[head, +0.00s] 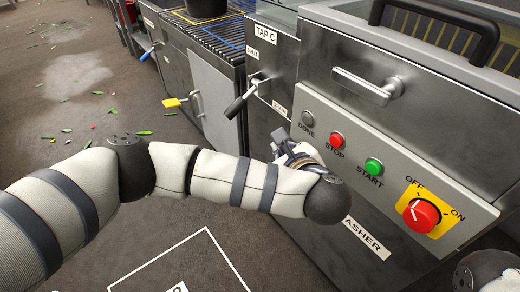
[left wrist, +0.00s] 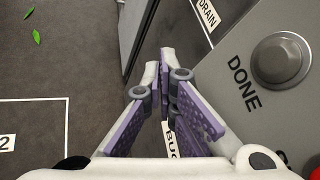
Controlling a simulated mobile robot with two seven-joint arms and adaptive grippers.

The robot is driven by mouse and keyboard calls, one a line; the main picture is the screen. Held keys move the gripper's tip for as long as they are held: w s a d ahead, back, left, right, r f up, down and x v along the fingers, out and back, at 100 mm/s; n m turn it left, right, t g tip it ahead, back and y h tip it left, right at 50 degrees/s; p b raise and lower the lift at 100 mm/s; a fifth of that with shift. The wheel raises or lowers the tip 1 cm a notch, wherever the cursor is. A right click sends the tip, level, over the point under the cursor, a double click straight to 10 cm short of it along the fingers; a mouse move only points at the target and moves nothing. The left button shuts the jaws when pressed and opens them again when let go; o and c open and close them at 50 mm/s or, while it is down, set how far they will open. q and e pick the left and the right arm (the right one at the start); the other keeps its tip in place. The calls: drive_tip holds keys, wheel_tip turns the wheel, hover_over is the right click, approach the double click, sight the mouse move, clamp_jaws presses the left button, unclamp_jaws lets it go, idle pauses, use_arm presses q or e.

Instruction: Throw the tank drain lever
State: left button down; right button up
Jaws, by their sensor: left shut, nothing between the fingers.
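A lever with a black grip (head: 238,105) sticks out from the grey front panel under the TAP C sign (head: 266,34). Its grip slants down and to the left, between a SHUT label (head: 252,53) above and a DRAIN label (head: 279,108) below. My left gripper (head: 283,138) is below and to the right of the lever, apart from it, by the washer's left edge. In the left wrist view its purple-padded fingers (left wrist: 166,62) are shut and empty. The DRAIN label (left wrist: 207,14) shows there at the top; the lever does not. My right gripper is out of view.
The washer panel beside my left gripper carries a grey DONE button (head: 307,118), red STOP (head: 337,139), green START (head: 373,166) and a red OFF/ON knob (head: 421,215). A yellow-tagged handle (head: 172,102) and a blue handle (head: 147,54) stand farther left. The floor is open at left.

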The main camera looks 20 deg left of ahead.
sight(241, 101)
use_arm(q)
drive_tip(key=w+a+f+n+y+b, duration=0.1)
drive_tip(key=w+a+f+n+b, duration=0.25)
drive_tip(key=w+a, duration=0.45)
drive_tip(key=r, duration=0.1)
drive_tip(key=a+r, duration=0.1)
drive_tip(key=s+r+p, duration=0.1)
drive_tip(key=shift+a+g, duration=0.2)
drive_tip(key=shift+g, duration=0.2)
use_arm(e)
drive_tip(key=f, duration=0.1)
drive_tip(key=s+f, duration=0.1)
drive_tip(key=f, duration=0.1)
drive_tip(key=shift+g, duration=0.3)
use_arm(q)
drive_tip(key=shift+r, duration=0.1)
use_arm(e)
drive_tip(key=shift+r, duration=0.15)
